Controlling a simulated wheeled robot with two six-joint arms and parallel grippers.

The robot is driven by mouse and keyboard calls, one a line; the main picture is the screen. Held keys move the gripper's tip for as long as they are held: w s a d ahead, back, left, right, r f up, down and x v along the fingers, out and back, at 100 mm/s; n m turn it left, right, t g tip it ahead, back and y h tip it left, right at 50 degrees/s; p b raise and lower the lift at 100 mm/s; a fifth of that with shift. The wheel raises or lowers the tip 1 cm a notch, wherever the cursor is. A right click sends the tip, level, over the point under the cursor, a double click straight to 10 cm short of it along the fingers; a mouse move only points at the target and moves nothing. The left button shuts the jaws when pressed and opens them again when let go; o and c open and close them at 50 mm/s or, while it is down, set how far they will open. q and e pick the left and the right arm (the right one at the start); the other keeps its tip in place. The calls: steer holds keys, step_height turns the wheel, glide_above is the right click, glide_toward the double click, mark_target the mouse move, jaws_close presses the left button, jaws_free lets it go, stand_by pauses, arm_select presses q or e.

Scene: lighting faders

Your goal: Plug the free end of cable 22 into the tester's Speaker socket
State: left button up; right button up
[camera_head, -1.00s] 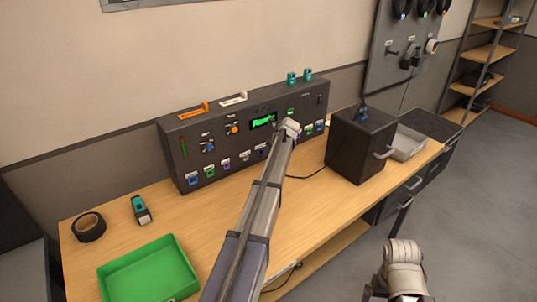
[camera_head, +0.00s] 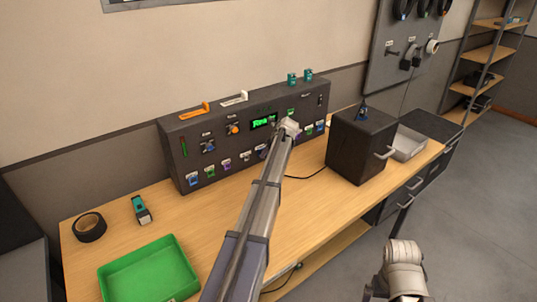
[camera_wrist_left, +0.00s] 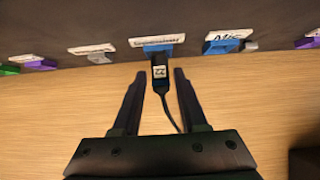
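The tester (camera_head: 200,140) is a long dark panel at the back of the bench, with a row of coloured labelled sockets along its bottom. In the left wrist view a dark plug tagged 22 (camera_wrist_left: 160,72) sits at a blue socket (camera_wrist_left: 157,47), apparently inserted; that socket's label is too blurred to read. Its thin black cable (camera_wrist_left: 172,115) runs back beneath my left gripper (camera_wrist_left: 160,78). The gripper is open, one finger on each side of the plug with gaps. In the head view my left arm hides the plug and this socket.
A neighbouring blue socket (camera_wrist_left: 222,46) is labelled Mic. A dark box (camera_head: 355,150) stands right of the tester, with a grey tray (camera_head: 408,145) beyond. A green tray (camera_head: 148,272), black tape roll (camera_head: 89,227) and small teal device (camera_head: 141,210) lie on the left.

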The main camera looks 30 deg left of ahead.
arm_select(q)
steer(key=o, duration=0.3)
steer(key=shift+d, duration=0.1)
steer(key=shift+o, duration=0.2)
steer(key=p+v, duration=0.6)
steer(key=v, duration=0.1)
steer(key=shift+d+r, duration=0.2)
steer(key=shift+r, duration=0.15)
steer(key=s+d+f+n+h, duration=0.1)
steer(key=s+d+n, duration=0.25)
steer(key=d, duration=0.45)
steer(key=s+d+f+n+h, duration=0.15)
steer(key=s+d, duration=0.25)
steer(key=d, duration=0.4)
steer(key=s+d+n+g+h, duration=0.1)
steer(key=s+d+n, duration=0.6)
steer(key=s+d, duration=0.6)
steer(key=s+d+f+n+g+h, duration=0.1)
steer(key=s+d+n, duration=0.5)
steer(key=s+d, duration=0.7)
steer(key=s+g, duration=0.1)
steer(key=s, duration=0.3)
steer(key=shift+f+n+h, duration=0.15)
steer(key=shift+n+h, duration=0.2)
steer(key=shift+n, duration=0.05)
